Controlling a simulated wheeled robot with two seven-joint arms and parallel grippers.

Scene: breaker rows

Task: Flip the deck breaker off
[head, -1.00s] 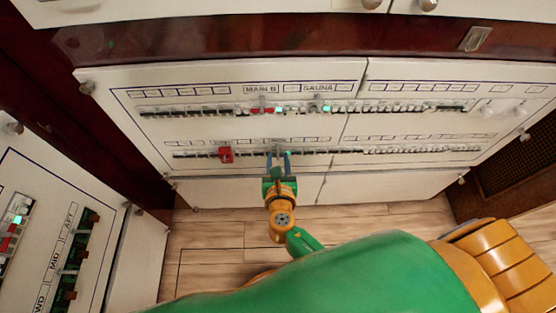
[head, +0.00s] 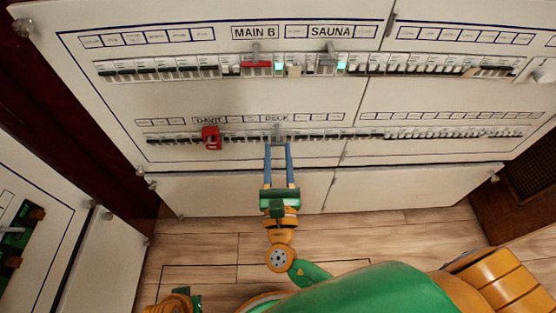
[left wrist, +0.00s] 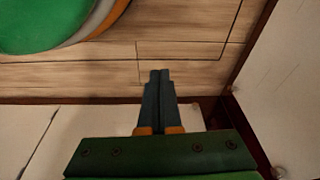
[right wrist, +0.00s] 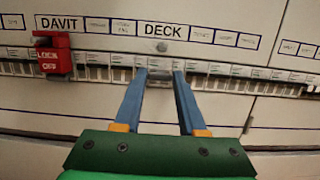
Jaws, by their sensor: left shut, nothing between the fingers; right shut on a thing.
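The DECK label (right wrist: 163,31) is on the lower breaker row, and it also shows in the head view (head: 276,119). Below it is the deck breaker's wide grey handle (right wrist: 160,78). My right gripper (right wrist: 160,74) has its blue fingers on either side of this handle, shut on it; it reaches up to the row in the head view (head: 278,146). The fingertips partly hide the breaker, and I cannot tell its exact switch position. My left gripper (left wrist: 160,73) is shut and empty, above the wooden floor, away from the panel.
A red lock-off device (right wrist: 52,54) sits under the DAVIT label, left of the deck breaker. Neighbouring small breakers stand close on both sides. MAIN B (head: 254,32) and SAUNA (head: 331,31) are in the upper row, with green lights nearby. Another panel (head: 45,235) stands at the left.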

